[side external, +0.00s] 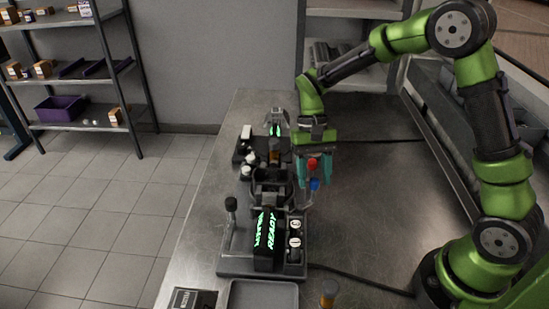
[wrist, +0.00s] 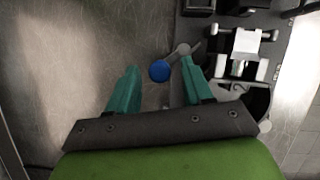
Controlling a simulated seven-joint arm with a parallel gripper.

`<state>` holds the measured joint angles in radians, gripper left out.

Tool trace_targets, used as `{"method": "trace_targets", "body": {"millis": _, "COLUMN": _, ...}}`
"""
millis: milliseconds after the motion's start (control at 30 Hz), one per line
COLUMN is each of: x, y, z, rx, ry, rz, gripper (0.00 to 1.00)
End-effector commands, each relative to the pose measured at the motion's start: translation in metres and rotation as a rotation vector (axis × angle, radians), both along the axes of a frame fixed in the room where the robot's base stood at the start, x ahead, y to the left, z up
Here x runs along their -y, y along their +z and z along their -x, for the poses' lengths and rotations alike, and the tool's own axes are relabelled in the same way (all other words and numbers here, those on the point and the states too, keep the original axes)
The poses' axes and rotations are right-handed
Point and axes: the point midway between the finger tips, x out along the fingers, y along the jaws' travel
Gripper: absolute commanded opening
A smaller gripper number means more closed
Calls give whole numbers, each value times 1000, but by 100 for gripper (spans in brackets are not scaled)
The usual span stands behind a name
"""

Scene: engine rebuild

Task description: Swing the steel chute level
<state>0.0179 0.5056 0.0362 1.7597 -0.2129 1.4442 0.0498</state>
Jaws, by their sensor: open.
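I cannot pick out the steel chute for certain. A pale metal piece (wrist: 247,45) sits on the dark machine in the wrist view, right of my gripper, and may be part of it. My gripper (wrist: 159,70) is open and points down, its teal fingers apart. A blue ball knob (wrist: 160,71) shows between the fingertips, with a grey lever end (wrist: 183,50) by the right finger. In the side view, the blue knob (side external: 314,184) and a red knob (side external: 312,163) appear by the fingers. I cannot tell whether the fingers touch either knob.
A dark machine with a green-lit display (side external: 268,232) stands on the metal bench (side external: 205,235). A black-knobbed lever (side external: 231,204) rises at its left. A grey tray (side external: 262,294) and an orange-handled tool (side external: 328,292) are in front. The bench right of the machine is mostly clear.

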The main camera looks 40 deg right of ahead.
Motion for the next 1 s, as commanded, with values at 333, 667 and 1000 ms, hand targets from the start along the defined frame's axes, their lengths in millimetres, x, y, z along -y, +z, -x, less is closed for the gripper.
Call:
{"method": "trace_targets", "body": {"millis": 333, "x": 15, "y": 64, "z": -24, "rx": 7, "ry": -2, "rz": 0, "gripper": 50}}
{"method": "trace_targets", "body": {"millis": 667, "x": 29, "y": 132, "z": -47, "rx": 5, "ry": -3, "rz": 1, "gripper": 50}}
{"method": "trace_targets", "body": {"millis": 1000, "x": 33, "y": 153, "z": -54, "rx": 2, "ry": -1, "rz": -1, "gripper": 50}}
